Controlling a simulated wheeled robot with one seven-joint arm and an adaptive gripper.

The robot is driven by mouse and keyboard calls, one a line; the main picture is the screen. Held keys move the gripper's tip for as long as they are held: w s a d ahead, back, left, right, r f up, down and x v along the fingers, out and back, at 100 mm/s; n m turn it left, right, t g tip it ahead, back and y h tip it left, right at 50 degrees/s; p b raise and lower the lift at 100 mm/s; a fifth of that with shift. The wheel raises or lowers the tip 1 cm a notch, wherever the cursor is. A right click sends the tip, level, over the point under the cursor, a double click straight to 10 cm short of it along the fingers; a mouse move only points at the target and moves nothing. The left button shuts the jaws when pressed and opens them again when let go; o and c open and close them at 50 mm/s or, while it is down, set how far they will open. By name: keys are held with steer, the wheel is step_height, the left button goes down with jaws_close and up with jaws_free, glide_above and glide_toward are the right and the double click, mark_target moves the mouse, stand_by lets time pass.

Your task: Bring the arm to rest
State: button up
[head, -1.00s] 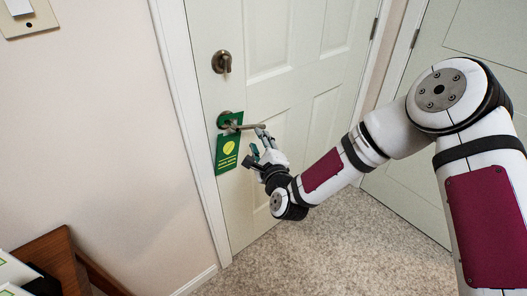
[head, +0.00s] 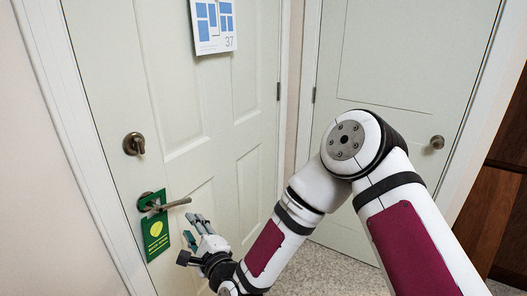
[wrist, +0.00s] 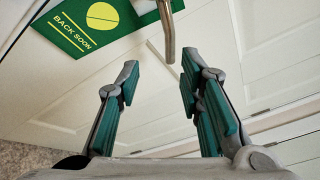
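My gripper (head: 197,233) is in front of the pale door, below and to the right of the lever handle (head: 177,203). In the wrist view, my gripper (wrist: 158,85) has its two teal-padded fingers spread apart with nothing between them. The tip of the handle (wrist: 168,35) shows beyond the fingers, apart from them. A green "BACK SOON" hanger (head: 156,238) with a yellow disc hangs on the handle. The hanger (wrist: 90,20) also shows at the upper left of the wrist view.
A deadbolt (head: 134,144) sits above the handle. A sign numbered 37 (head: 213,22) is on the same door. A second door (head: 400,90) with a round knob (head: 437,142) stands to the right. Brown wooden furniture (head: 497,200) is at the right edge. Carpet (head: 335,270) covers the floor.

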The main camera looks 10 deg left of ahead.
steer(key=w+d+r+n+g+h+p, duration=0.2)
steer(key=d+r+n+g+h+p, duration=0.15)
steer(key=d+r+n, duration=0.7)
steer(key=s+d+r+n+h+p, duration=0.1)
steer(key=s+d+r+h+p, duration=0.15)
steer(key=d+r, duration=0.45)
steer(key=s+d+r+n+h+p, duration=0.1)
steer(key=s+d+r+h, duration=0.25)
steer(key=d, duration=0.75)
steer(key=s+d+r+n+g+h+p, duration=0.1)
steer(key=s+d+r, duration=0.2)
steer(key=s+d, duration=0.2)
steer(key=s+d+r+n+g+p, duration=0.1)
steer(key=s+d, duration=0.5)
steer(key=s, duration=0.6)
steer(key=s+d+r+n+g+h+p, duration=0.1)
steer(key=s+d+r+g, duration=0.1)
steer(key=s+d+r, duration=0.4)
steer(key=s, duration=0.3)
steer(key=shift+d+h+p, duration=0.25)
steer(key=shift+h+p, duration=0.1)
steer(key=shift+g, duration=0.25)
